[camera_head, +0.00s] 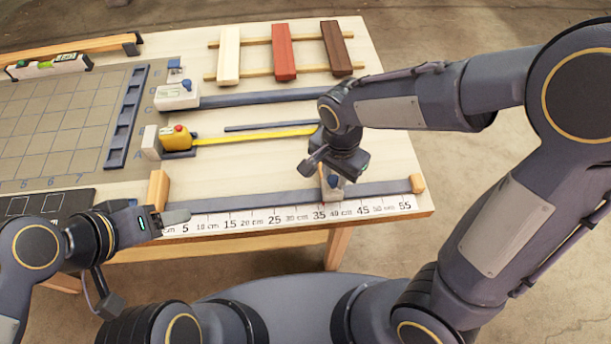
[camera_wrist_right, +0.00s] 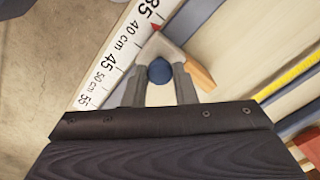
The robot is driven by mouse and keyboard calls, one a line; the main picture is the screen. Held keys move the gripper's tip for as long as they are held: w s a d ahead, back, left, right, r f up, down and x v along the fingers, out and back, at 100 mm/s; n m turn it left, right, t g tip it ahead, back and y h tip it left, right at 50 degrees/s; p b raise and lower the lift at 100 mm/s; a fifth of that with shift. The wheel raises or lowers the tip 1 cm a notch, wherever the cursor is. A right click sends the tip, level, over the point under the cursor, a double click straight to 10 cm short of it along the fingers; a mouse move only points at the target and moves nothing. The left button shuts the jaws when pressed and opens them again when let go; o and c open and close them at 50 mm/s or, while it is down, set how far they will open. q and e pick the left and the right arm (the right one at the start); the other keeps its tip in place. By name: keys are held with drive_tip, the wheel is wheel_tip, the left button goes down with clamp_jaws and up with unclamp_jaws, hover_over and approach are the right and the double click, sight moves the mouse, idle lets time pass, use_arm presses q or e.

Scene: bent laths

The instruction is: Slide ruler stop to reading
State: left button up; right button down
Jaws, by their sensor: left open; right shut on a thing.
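The ruler (camera_head: 270,220) runs along the table's front edge, marked in centimetres up to 55. A dark rail (camera_head: 255,201) lies behind it. The stop (camera_head: 334,192) is a pale slider on this rail with a blue knob (camera_wrist_right: 159,71) and a red pointer (camera_wrist_right: 155,27). In the right wrist view the pointer sits between the 35 and 40 labels, nearer 35. My right gripper (camera_wrist_right: 160,84) is shut on the stop, its fingers either side of the knob. My left gripper (camera_head: 176,217) is open and empty at the ruler's low end; its fingers cover part of the scale.
Wooden blocks close the rail at its left (camera_head: 158,190) and right (camera_head: 417,183) ends. Behind are a yellow tape measure (camera_head: 176,138), another rail (camera_head: 255,98) and coloured laths (camera_head: 283,52) on two strips. A gridded mat (camera_head: 60,125) lies at left.

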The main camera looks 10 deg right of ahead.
drive_tip(key=d, duration=0.8)
drive_tip(key=shift+d, duration=0.4)
drive_tip(key=c, duration=1.2)
unclamp_jaws()
drive_tip(key=shift+o, duration=0.2)
wheel_tip(320, 180, up, 8)
drive_tip(key=shift+p, duration=0.35)
drive_tip(key=s+d+r+n+t+y, duration=0.1)
drive_tip(key=s+r+n+t+y, duration=0.2)
drive_tip(key=s, duration=0.8)
drive_tip(key=n+t, duration=0.2)
drive_tip(key=n, duration=0.2)
drive_tip(key=shift+s+t+y, duration=0.3)
drive_tip(key=shift+s+y, duration=0.1)
